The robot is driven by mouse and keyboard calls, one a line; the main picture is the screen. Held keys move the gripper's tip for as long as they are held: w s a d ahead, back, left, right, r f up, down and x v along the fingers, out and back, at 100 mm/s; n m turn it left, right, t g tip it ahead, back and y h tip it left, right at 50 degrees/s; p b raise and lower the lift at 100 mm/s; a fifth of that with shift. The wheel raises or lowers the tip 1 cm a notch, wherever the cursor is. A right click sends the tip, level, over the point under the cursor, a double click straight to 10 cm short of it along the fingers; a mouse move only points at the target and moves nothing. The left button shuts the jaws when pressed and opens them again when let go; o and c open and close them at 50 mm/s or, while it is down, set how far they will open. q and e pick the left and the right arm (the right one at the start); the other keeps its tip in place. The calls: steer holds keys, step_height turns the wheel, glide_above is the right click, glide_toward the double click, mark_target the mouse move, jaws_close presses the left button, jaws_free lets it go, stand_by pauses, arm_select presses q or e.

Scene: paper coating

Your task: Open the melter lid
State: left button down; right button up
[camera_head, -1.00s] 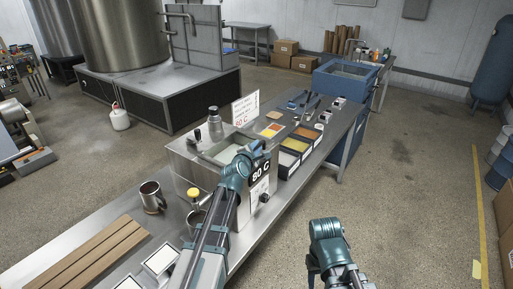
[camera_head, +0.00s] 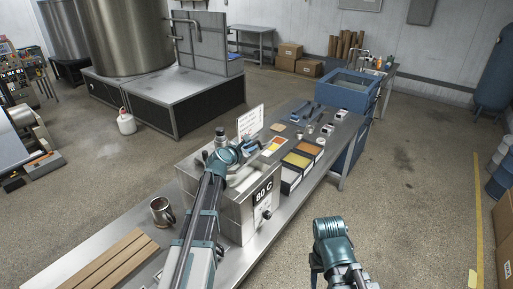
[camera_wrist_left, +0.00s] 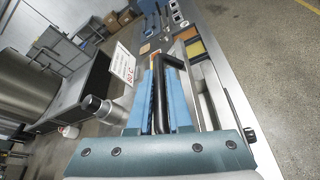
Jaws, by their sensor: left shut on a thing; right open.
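The melter (camera_head: 235,214) is a metal box marked 80 C on the bench. My left gripper (camera_head: 236,152) is over its top. In the left wrist view, the two blue fingers of my left gripper (camera_wrist_left: 165,100) are shut on a black bar handle (camera_wrist_left: 170,66), which I take to be the lid's handle. A pale strip of the melter's top shows right of the gripper in the head view. My arm hides much of the lid, so how far it is raised is unclear. My right gripper (camera_head: 318,264) is open and empty, right of the bench.
A sign (camera_head: 250,122) and a grey bottle (camera_head: 220,138) stand close to the melter; the bottle (camera_wrist_left: 98,108) is near my left fingers. Colour trays (camera_head: 296,160) lie beyond it. A steel mug (camera_head: 162,212) and wooden slats (camera_head: 112,262) lie nearer. Floor to the right is clear.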

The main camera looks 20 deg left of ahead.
arm_select(q)
steer(key=w+a+r+n+h+p, duration=0.2)
steer(key=a+r+n, duration=0.1)
steer(key=a, duration=0.5)
steer(key=w+a+r+n+g+h+p, duration=0.1)
steer(key=w+a+r+n+h+p, duration=0.1)
steer(key=a, duration=0.6)
steer(key=shift+w+r+n+g+h+p, duration=0.35)
steer(key=shift+w+r+n, duration=0.2)
steer(key=shift+w+n, duration=0.5)
steer(key=shift+s, duration=0.25)
steer(key=c, duration=0.8)
jaws_free()
steer(key=shift+c, duration=0.2)
